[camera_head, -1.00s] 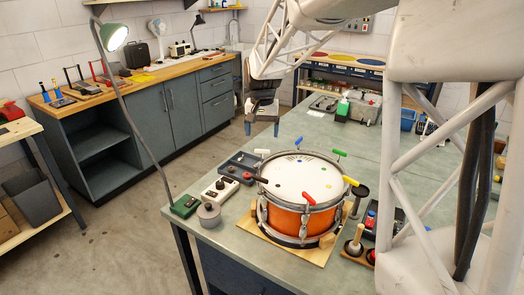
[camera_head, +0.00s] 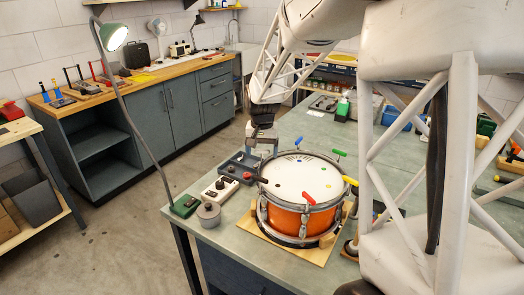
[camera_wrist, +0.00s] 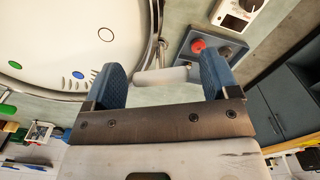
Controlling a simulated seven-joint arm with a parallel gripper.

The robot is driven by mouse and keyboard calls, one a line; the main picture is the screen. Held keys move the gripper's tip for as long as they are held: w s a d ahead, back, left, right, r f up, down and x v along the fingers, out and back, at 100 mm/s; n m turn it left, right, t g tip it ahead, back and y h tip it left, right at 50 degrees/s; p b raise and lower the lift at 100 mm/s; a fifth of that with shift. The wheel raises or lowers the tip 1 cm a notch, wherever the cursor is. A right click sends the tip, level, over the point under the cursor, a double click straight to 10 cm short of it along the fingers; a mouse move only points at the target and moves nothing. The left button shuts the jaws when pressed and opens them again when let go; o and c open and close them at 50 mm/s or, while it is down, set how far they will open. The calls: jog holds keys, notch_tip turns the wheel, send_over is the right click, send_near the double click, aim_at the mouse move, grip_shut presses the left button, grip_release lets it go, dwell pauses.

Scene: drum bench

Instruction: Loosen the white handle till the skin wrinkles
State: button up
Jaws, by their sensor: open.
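In the wrist view the drum skin (camera_wrist: 50,35) fills the upper left. The white handle (camera_wrist: 160,76) lies crosswise between the two blue fingers of my gripper (camera_wrist: 164,72), at the drum's rim by a metal rod. The fingers stand apart with gaps to the handle. In the head view my gripper (camera_head: 262,143) is above the drum's far left edge and hides the white handle.
Red (camera_head: 309,198), green (camera_head: 338,153) and yellow (camera_head: 350,180) handles stand around the rim. A dark tray (camera_head: 240,166), a white box with knobs (camera_head: 220,188) and a grey round weight (camera_head: 208,213) are left of the drum. The lamp's green base (camera_head: 186,206) is at the bench corner.

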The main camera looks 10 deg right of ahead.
jog(key=c, duration=0.9)
jog(key=shift+n, duration=0.3)
jog(key=n, duration=0.9)
dwell(0.4)
jog(key=o, duration=0.9)
